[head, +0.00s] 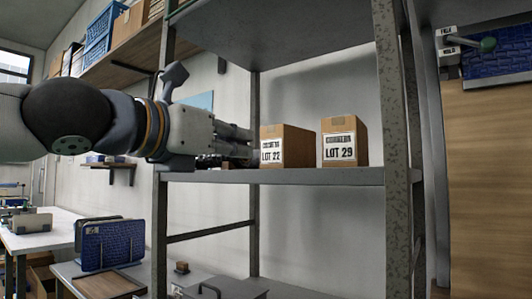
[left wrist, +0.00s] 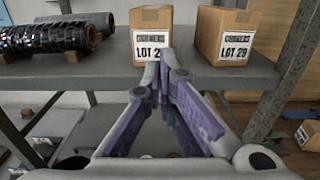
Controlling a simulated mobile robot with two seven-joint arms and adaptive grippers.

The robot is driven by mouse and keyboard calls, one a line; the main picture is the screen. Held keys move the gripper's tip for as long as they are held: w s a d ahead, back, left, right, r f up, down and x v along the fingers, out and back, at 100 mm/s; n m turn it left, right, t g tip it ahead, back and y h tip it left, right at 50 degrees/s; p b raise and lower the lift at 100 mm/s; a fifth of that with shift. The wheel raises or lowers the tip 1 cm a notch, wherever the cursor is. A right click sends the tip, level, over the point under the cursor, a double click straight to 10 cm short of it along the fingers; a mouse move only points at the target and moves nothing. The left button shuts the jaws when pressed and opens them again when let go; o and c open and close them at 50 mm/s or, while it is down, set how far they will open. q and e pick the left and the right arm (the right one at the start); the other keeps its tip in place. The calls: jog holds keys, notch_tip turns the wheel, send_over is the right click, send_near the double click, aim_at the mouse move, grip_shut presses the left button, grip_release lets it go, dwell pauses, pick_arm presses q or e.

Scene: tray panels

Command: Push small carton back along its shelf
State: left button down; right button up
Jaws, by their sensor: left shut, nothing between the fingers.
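Two small brown cartons stand upright on the grey metal shelf (head: 300,177). The carton marked LOT 22 (head: 294,146) is on the left and the carton marked LOT 29 (head: 344,143) is on the right, with a gap between them. My left gripper (head: 250,143) reaches in from the left, shut and empty, its tips close to the LOT 22 carton. In the left wrist view the fingertips (left wrist: 164,62) overlap the lower right of the front of that carton (left wrist: 150,38); I cannot tell whether they touch it. My right gripper is not in view.
Dark ribbed rolls (left wrist: 45,36) lie on the shelf left of the LOT 22 carton. Speckled shelf posts (head: 392,130) stand at the front corners. An upper shelf (head: 285,40) hangs above. Shelf surface behind the cartons is mostly hidden.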

aim_at(276, 149)
pick_arm(q)
jog(key=p+x, duration=0.1)
jog(key=x, duration=0.5)
jog(key=shift+w+d+r, duration=0.15)
jog(key=shift+w, duration=0.1)
jog(key=shift+w+d, duration=0.35)
jog(key=shift+w, duration=0.25)
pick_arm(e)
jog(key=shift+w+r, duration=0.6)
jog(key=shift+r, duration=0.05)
